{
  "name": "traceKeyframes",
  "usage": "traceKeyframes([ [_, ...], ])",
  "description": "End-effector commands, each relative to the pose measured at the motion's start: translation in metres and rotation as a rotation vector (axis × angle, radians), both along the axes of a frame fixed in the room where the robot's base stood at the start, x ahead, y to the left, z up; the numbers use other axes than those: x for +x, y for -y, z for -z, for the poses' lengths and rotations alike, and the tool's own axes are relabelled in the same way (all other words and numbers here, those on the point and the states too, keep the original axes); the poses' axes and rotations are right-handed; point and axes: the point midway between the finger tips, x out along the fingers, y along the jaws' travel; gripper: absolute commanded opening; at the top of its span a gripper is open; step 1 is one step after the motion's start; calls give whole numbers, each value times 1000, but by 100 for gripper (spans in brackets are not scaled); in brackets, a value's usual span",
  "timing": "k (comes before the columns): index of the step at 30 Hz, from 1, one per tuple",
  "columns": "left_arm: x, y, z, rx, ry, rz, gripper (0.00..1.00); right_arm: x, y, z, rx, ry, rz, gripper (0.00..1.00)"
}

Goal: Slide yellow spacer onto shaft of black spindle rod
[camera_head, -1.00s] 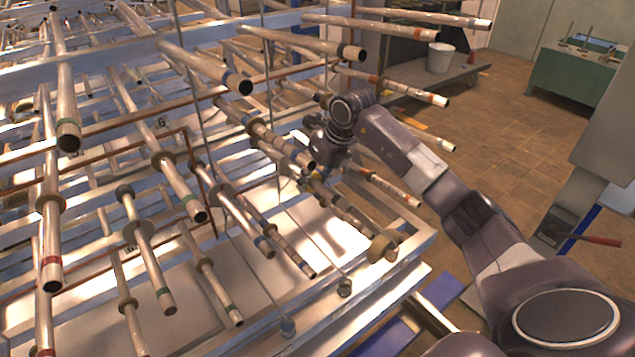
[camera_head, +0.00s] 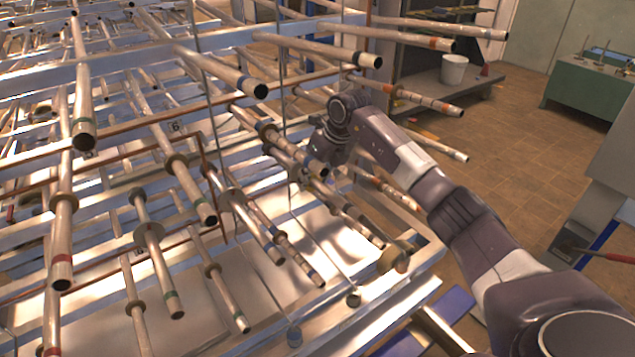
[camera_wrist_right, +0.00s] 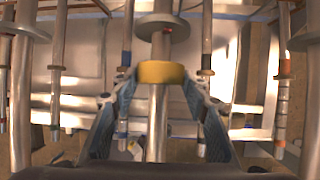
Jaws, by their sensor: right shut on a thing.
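The yellow spacer (camera_wrist_right: 161,72) is a short ring between the fingertips of my right gripper (camera_wrist_right: 161,84) in the right wrist view. The gripper is shut on it, one finger on each side. A metal shaft (camera_wrist_right: 157,120) shows on both sides of the ring and looks to run through it. A wide round flange (camera_wrist_right: 162,27) sits on this shaft farther along, apart from the spacer. In the head view my right gripper (camera_head: 308,170) is among the rod ends at the rack's right side, and the spacer cannot be made out. The shaft's black marking is not clear.
Many similar rods with coloured bands, such as a green-banded one (camera_head: 206,215), stick out of the rack close around my arm. The rack's front rail (camera_head: 385,300) runs below. Open tiled floor (camera_head: 510,165) lies right, with a white bucket (camera_head: 454,70) on a shelf behind.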

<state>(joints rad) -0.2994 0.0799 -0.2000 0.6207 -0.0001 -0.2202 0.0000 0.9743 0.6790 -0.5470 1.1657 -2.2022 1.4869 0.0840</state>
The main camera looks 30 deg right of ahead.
Motion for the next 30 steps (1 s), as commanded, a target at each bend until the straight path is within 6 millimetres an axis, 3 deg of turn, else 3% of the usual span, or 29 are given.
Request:
traceKeyframes([
  [17, 0, 0, 2, 0, -1, 0, 62, 8, -1, 0, -1, 1, 0, 14],
  [30, -1, 0, 10, 0, -1, 0, 62, 29, -3, 3, 1, 1, 0, 14],
])
